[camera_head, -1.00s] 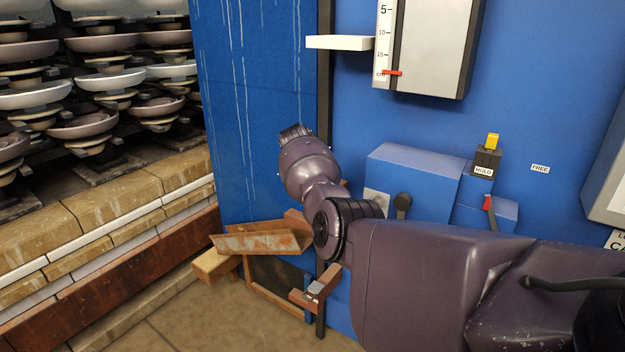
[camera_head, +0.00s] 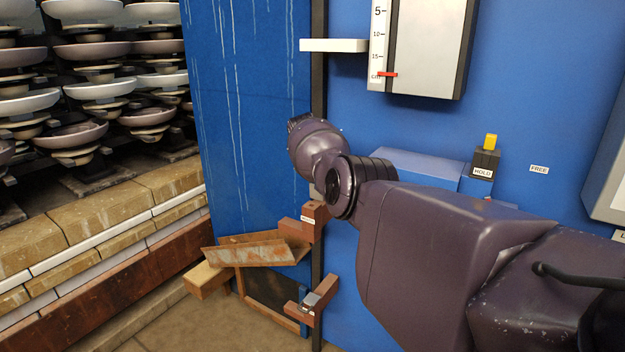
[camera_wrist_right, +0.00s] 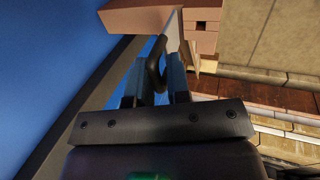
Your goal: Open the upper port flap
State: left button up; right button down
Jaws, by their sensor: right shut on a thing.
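The upper port looks to be a red-brown block (camera_head: 304,222) with a small white label, at the edge of the blue panel in the head view. In the right wrist view a red-brown block (camera_wrist_right: 150,18) stands just beyond the fingers, with a thin pale plate (camera_wrist_right: 174,32) along it that may be the flap. My right gripper (camera_wrist_right: 154,82) is shut on a black curved handle (camera_wrist_right: 157,58) beside that plate. In the head view my right arm hides its fingers. I cannot tell how far the flap is open. My left gripper is out of view.
A second red-brown block (camera_head: 315,298) sits below. A rusty tray (camera_head: 250,252) juts out left of the upper block. A blue box (camera_head: 420,166) is partly behind my arm, near a HOLD switch (camera_head: 485,160). Shelves of stacked insulators (camera_head: 85,90) stand at left.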

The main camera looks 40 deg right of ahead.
jog(key=shift+w+d+f+b, duration=0.1)
jog(key=shift+w+d+b, duration=0.15)
jog(key=shift+d+b, duration=0.35)
jog(key=shift+w+d+f+b, duration=0.1)
jog(key=shift+w+d+b, duration=0.1)
jog(key=shift+d+b, duration=0.4)
jog(key=shift+w+d+f+b, duration=0.1)
jog(key=shift+w+d+b, duration=0.15)
jog(key=shift+d+b, duration=0.35)
jog(key=c, duration=1.3)
grip_release()
jog(key=shift+f, duration=0.1)
jog(key=shift+o, duration=0.2)
jog(key=shift+f, duration=0.1)
